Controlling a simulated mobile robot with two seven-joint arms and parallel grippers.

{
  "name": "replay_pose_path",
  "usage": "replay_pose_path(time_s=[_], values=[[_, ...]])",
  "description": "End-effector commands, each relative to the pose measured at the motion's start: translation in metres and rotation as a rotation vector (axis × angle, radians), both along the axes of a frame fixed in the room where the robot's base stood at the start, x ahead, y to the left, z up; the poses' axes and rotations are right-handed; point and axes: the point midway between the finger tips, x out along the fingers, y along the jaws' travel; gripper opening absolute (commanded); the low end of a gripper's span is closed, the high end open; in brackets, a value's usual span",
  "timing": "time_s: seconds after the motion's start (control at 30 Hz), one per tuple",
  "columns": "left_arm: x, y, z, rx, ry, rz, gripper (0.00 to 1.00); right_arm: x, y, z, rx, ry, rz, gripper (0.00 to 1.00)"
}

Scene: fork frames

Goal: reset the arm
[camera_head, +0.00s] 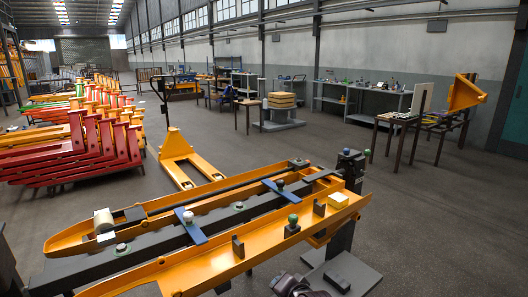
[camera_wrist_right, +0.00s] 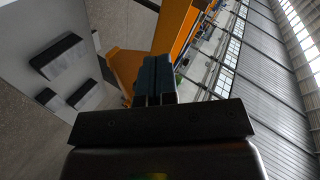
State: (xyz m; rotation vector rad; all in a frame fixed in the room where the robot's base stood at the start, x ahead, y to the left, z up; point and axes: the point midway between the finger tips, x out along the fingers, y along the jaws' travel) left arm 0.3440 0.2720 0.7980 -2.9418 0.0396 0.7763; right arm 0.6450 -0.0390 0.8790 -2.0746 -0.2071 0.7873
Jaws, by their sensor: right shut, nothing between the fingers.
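My right gripper (camera_wrist_right: 156,66) shows in the right wrist view. Its two dark fingers lie together, with nothing between them. An orange metal part (camera_wrist_right: 128,66) stands behind the fingertips, apart from them as far as I can tell. In the head view no gripper can be made out; a dark rounded shape at the bottom edge is cut off and unclear. My left gripper is in neither view.
An orange fork-frame fixture (camera_head: 225,257) with blue cross plates (camera_head: 190,226) fills the near middle. A yellow pallet truck (camera_head: 176,145) stands behind it. Red frames (camera_head: 85,160) are stacked at left. Tables (camera_head: 395,122) stand at right. The floor at right (camera_head: 440,220) is clear.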

Motion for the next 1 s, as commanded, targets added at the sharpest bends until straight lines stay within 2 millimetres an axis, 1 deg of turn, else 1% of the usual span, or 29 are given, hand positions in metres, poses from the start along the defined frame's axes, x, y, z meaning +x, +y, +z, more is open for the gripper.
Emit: replay_pose_path(time_s=[0.03,0.17,0.2,0.27,0.3,0.37,0.4,0.47,0.5,0.57,0.6,0.67,0.7,0.77,0.8,0.9,1.0], values=[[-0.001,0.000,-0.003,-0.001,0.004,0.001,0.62,-0.005,-0.016,0.001,-0.084,-0.075,0.011,0.00],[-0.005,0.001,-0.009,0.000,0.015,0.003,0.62,-0.028,-0.058,0.001,-0.335,-0.257,0.036,0.00],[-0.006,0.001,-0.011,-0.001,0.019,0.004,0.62,-0.039,-0.073,-0.001,-0.418,-0.304,0.041,0.00],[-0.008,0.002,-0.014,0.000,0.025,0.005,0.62,-0.057,-0.093,-0.006,-0.536,-0.357,0.047,0.00],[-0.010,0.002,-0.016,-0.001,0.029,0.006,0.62,-0.069,-0.107,-0.009,-0.608,-0.383,0.051,0.00],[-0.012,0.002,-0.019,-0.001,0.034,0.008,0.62,-0.089,-0.125,-0.014,-0.703,-0.412,0.057,0.00],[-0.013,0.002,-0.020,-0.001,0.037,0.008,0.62,-0.102,-0.136,-0.019,-0.761,-0.423,0.061,0.00],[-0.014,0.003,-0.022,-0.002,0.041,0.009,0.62,-0.124,-0.152,-0.025,-0.834,-0.430,0.067,0.00],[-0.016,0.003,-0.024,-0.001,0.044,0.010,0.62,-0.139,-0.162,-0.030,-0.875,-0.430,0.070,0.00],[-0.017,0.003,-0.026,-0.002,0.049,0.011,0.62,-0.161,-0.176,-0.037,-0.923,-0.417,0.076,0.00],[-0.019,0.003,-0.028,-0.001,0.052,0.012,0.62,-0.177,-0.184,-0.043,-0.946,-0.405,0.078,0.00],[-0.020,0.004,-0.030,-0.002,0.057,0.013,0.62,-0.201,-0.196,-0.052,-0.969,-0.376,0.082,0.00],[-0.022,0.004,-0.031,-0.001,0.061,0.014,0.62,-0.218,-0.203,-0.059,-0.982,-0.351,0.087,0.00],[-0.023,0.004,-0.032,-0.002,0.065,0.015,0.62,-0.242,-0.213,-0.069,-0.996,-0.311,0.097,0.00],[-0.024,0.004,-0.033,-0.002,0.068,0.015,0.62,-0.257,-0.218,-0.077,-1.001,-0.283,0.104,0.00],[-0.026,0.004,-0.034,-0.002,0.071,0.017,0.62,-0.291,-0.229,-0.095,-1.009,-0.216,0.124,0.00],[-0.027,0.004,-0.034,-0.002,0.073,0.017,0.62,-0.314,-0.235,-0.108,-1.010,-0.170,0.137,0.00]])
